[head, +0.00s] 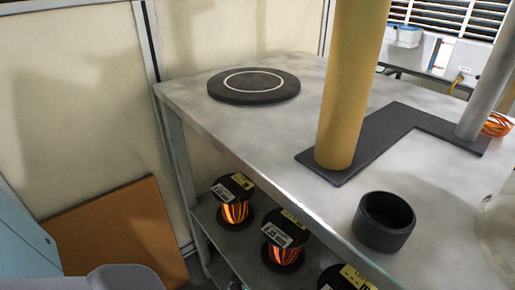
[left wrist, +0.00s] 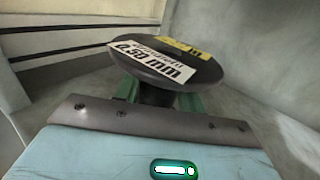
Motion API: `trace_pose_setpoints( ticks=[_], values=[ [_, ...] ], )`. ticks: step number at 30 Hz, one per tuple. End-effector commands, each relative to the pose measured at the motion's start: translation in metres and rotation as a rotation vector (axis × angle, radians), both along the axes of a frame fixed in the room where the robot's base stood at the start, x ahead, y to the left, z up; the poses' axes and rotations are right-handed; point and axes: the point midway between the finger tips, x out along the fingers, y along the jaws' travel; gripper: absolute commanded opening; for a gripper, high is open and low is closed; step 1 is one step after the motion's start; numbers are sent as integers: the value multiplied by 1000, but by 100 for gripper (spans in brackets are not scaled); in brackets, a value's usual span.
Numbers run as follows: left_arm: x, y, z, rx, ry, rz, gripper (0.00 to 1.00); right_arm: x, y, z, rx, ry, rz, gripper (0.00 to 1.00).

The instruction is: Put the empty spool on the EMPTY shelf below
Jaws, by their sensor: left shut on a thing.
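In the left wrist view, my left gripper (left wrist: 158,97) is shut on the spool (left wrist: 190,85). Its green fingers close around the dark core, under a black flange with a white "0.50 mm" label and a yellow label. No copper wire shows on it. The head view shows neither gripper nor this spool. There, a shelf (head: 252,242) under the table holds several copper-wound spools, among them a far one (head: 236,212) and a middle one (head: 284,249). Whether an empty shelf lies lower is hidden by the frame edge.
The metal table top (head: 285,135) carries a black disc (head: 250,88), a yellow cylinder (head: 350,80) on a dark L-shaped plate (head: 405,122), and a black cup (head: 383,222). A table leg (head: 180,165) stands at the left corner. An orange-brown board (head: 115,230) leans against the wall.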

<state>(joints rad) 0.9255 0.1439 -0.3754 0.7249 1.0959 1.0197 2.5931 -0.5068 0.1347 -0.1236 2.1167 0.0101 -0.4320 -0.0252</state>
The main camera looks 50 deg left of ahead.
Motion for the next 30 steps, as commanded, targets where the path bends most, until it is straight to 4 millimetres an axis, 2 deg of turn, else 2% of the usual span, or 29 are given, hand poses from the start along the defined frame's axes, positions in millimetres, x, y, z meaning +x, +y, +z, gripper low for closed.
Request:
trace_pose_setpoints(
  ticks=[30],
  values=[
    [1, 0, -13, 0, -1, 3, 13, 1, 0, -2, 0, 0, 0, 36]
  ],
)
